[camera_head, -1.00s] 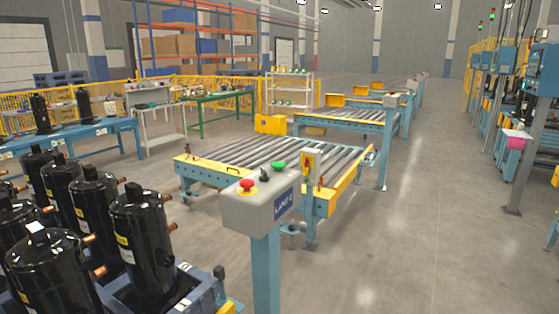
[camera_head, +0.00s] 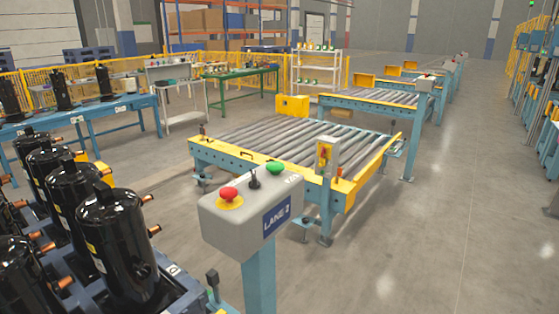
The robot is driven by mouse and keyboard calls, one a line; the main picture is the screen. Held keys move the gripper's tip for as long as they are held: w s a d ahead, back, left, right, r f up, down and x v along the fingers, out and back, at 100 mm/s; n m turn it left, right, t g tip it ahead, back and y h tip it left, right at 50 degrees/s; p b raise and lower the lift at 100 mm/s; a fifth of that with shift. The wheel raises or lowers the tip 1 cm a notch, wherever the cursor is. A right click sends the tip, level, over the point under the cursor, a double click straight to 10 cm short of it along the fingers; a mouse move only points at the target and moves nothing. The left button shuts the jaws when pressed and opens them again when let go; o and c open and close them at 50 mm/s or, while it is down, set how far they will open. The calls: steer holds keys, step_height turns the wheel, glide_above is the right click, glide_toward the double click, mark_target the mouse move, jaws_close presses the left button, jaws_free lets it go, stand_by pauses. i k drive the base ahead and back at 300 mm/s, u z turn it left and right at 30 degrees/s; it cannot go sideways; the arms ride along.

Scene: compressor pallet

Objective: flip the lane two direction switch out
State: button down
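The lane two control box (camera_head: 250,211) stands on a blue post (camera_head: 259,283) in the lower middle of the head view, with a blue "LANE 2" label (camera_head: 277,217) on its front. On its top are a red mushroom button (camera_head: 229,194) on a yellow base, a small black switch (camera_head: 254,180) in the middle, and a green button (camera_head: 275,168). The black switch has an upright lever or knob; its exact setting is too small to tell. My gripper is not in view.
A roller conveyor (camera_head: 262,156) with yellow side rails stands behind the box. Several black compressors (camera_head: 117,241) with copper stubs stand on a blue pallet at lower left. More conveyors recede behind. Grey floor (camera_head: 420,250) is clear at right.

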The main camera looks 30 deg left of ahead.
mark_target(254, 184)
steer(key=z, duration=0.05)
steer(key=i, duration=0.5)
steer(key=u, duration=2.65)
